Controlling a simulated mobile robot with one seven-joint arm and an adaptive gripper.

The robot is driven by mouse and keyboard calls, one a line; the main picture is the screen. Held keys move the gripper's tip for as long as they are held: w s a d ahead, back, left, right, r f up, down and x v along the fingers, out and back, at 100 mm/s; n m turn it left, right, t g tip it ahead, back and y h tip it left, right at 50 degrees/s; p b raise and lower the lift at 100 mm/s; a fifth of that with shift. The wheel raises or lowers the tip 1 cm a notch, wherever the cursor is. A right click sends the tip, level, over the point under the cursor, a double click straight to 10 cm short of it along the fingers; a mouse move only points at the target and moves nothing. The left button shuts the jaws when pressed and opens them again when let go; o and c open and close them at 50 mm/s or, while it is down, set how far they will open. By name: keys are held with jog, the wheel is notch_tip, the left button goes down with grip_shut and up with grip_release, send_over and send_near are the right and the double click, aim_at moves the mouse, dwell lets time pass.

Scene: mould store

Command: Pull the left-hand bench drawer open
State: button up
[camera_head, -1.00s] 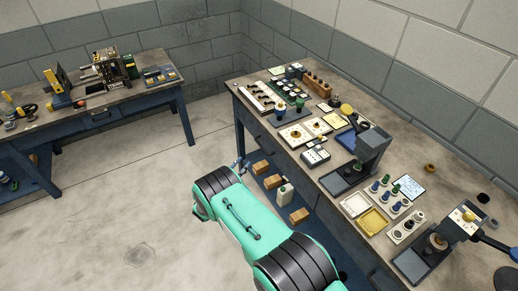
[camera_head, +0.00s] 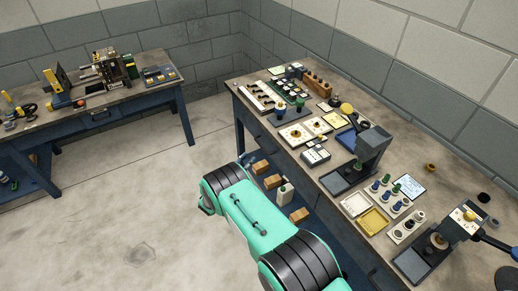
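The long bench (camera_head: 330,190) on the right has blue drawer fronts under its top. The left-hand drawer front (camera_head: 258,133) is at the bench's far left end, with a small dark handle; it looks closed. My green and black arm reaches toward that end. Only a small dark part of my gripper (camera_head: 246,159) shows past the arm, just below the drawer front. The fingers are mostly hidden, so I cannot tell whether they are open or touch the handle.
The bench top carries trays, moulds, small bottles and a grey press (camera_head: 362,155). Wooden blocks (camera_head: 273,181) and a white bottle (camera_head: 285,194) stand on the lower shelf beside my arm. Another blue bench (camera_head: 95,118) stands at the left. The floor (camera_head: 130,220) between is clear.

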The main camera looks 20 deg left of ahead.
jog(key=b+x, duration=0.1)
jog(key=x, duration=0.9)
jog(key=shift+d+f, duration=0.1)
grip_shut()
